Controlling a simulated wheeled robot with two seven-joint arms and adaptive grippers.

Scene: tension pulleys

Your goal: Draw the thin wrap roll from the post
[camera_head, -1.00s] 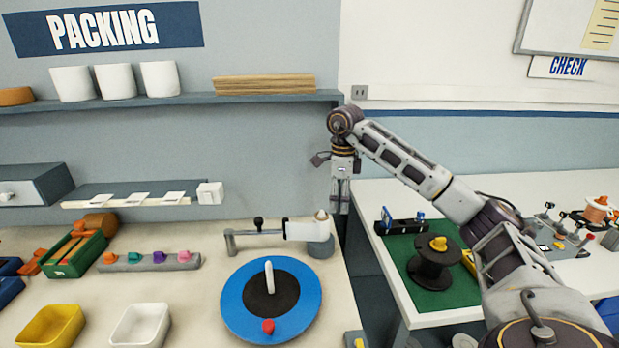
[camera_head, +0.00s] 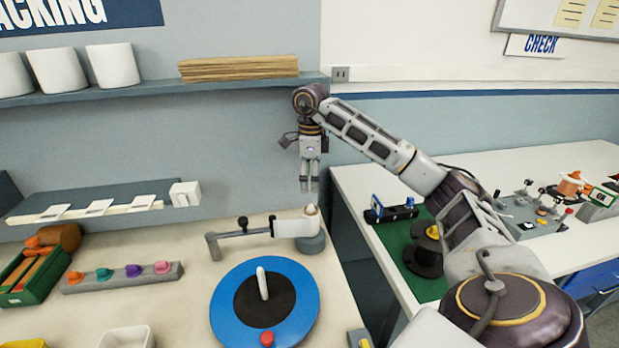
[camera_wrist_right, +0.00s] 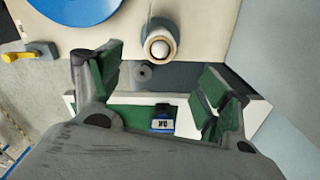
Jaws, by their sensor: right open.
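The wrap roll (camera_head: 311,224) is pale and stands on a round grey base near the back right of the packing bench, with a light domed post top (camera_head: 311,209) showing. A white strip (camera_head: 288,228) reaches left from it toward a grey bar with a black knob. My right gripper (camera_head: 309,186) points down, open and empty, just above the post top in the head view. In the right wrist view its fingers (camera_wrist_right: 162,72) are spread apart and the roll (camera_wrist_right: 160,44) shows end-on beyond them, between the finger lines. My left gripper is not visible.
A blue turntable (camera_head: 228,312) with an upright white peg is in front of the roll. A shelf (camera_head: 150,91) runs behind. To the right, past a gap, a white table (camera_head: 372,232) holds a green mat with a black spool (camera_head: 424,256).

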